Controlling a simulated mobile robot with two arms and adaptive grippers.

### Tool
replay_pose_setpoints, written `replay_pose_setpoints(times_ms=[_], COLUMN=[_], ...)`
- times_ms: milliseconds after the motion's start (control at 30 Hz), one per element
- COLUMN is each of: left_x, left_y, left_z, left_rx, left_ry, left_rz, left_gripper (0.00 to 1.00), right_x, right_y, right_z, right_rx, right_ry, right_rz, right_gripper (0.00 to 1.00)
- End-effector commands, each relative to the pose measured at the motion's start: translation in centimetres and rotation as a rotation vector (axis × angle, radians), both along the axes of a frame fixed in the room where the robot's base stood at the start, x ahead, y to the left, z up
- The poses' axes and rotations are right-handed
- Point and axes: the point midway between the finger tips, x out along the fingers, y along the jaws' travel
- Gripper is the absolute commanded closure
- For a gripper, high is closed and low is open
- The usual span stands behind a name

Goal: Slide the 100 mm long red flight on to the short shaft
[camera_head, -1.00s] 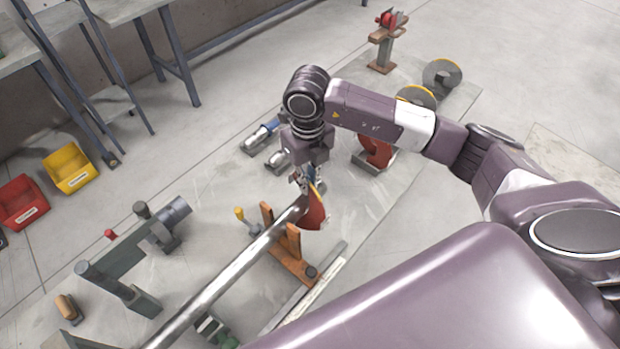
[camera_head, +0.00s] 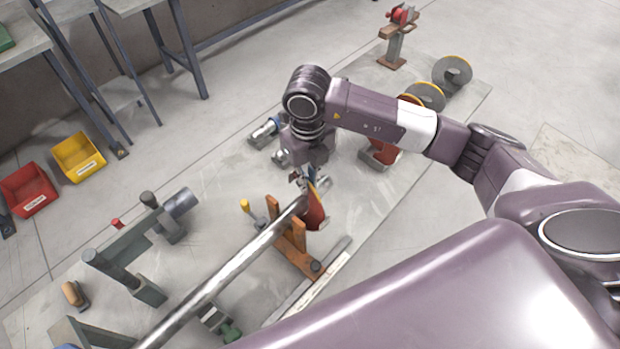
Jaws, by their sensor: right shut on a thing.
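A red flight (camera_head: 315,215) with a yellow edge is at the upper end of a long silver shaft (camera_head: 225,275). My right gripper (camera_head: 307,183) is shut on its upper part, just above the shaft end. I cannot tell whether the flight is around the shaft or only beside its end. The shaft slopes up from the bottom left and rests near that end in an orange-brown support (camera_head: 290,243). My left gripper is not in view.
A grey fixture (camera_head: 130,250) stands left of the shaft. Two discs with yellow edges (camera_head: 452,73) and a stand with a red part (camera_head: 398,40) are at the back right. Yellow (camera_head: 78,157) and red bins (camera_head: 28,190) are at the left. My arm covers the middle right.

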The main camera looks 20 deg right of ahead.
Motion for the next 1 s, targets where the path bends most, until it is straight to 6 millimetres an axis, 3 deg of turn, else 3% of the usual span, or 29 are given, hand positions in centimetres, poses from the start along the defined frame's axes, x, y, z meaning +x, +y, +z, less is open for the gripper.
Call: replay_pose_setpoints(times_ms=[800, 833, 1000], left_x=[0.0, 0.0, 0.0], left_y=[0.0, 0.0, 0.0], left_z=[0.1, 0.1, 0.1], left_rx=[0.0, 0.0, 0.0], left_ry=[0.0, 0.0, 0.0], left_rz=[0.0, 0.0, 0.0], left_gripper=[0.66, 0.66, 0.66], right_x=[-0.6, -0.6, -0.6], right_y=[1.7, 1.7, 1.7], right_z=[0.2, 0.2, 0.1], right_rx=[0.001, 0.001, 0.0], right_ry=[-0.003, -0.003, -0.002], right_rz=[0.002, 0.001, 0.001], right_gripper=[1.0, 0.89, 0.72])
